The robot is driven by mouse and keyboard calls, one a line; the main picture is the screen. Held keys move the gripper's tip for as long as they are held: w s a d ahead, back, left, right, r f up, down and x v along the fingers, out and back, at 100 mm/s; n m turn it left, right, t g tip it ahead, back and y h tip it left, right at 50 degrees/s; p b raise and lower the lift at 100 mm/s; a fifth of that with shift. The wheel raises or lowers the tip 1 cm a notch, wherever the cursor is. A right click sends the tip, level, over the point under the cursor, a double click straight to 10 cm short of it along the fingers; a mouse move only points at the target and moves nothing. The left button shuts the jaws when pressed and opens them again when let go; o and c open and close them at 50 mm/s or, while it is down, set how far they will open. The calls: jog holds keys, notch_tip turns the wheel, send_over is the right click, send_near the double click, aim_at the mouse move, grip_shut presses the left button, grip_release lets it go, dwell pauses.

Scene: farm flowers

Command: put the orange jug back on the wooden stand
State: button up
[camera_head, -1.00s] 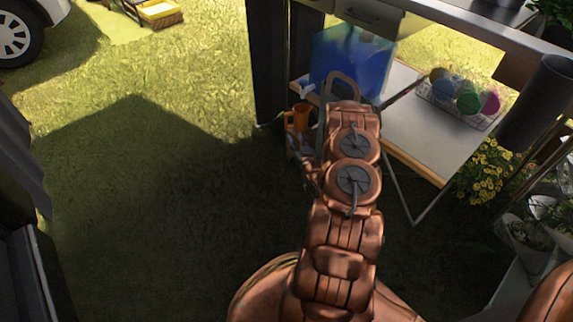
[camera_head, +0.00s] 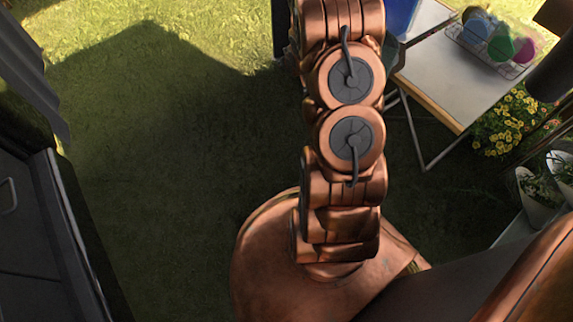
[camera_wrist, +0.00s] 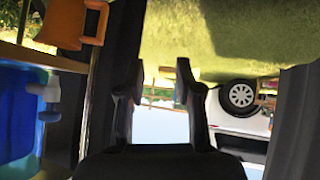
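The orange jug (camera_wrist: 70,22) shows at the top left of the wrist view, partly cut off by the frame edge, with its handle on the right. In the head view the jug and gripper are out of frame.
A blue container (camera_wrist: 18,110) with a white tap is at the left of the wrist view. In the head view, a white folding table (camera_head: 450,75) carries a wire basket of coloured cups (camera_head: 497,40). Yellow flowers (camera_head: 515,120) stand below it. Grass (camera_head: 160,150) is open at left.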

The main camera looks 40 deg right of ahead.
jog(key=s+a+r+g+y, duration=0.1)
jog(key=s+a+r+g, duration=0.3)
jog(key=s+a+r, duration=0.45)
jog(key=s+a+r+g+y, duration=0.1)
jog(key=s+a+r+g, duration=0.3)
jog(key=s+a, duration=0.65)
jog(key=s+a+r+g, duration=0.1)
jog(key=s+a+r, duration=0.2)
jog(key=s, duration=0.4)
jog(key=s+a+r+n+g+y, duration=0.1)
jog(key=s+a+r+g, duration=0.1)
jog(key=s+a, duration=0.3)
jog(key=s+a+r+n+g, duration=0.1)
jog(key=s+a+r, duration=0.3)
jog(key=s, duration=0.5)
jog(key=shift+s+a+g+y, duration=0.3)
jog(key=shift+s+a+y, duration=0.1)
jog(key=shift+a, duration=0.15)
jog(key=shift+r, duration=0.1)
notch_tip(320, 180, up, 40)
jog(key=t+p, duration=0.1)
jog(key=p, duration=3.7)
jog(key=shift+w+d+t, duration=0.15)
jog(key=shift+w+t, duration=0.25)
jog(key=shift+w, duration=0.05)
jog(key=shift+r, duration=0.1)
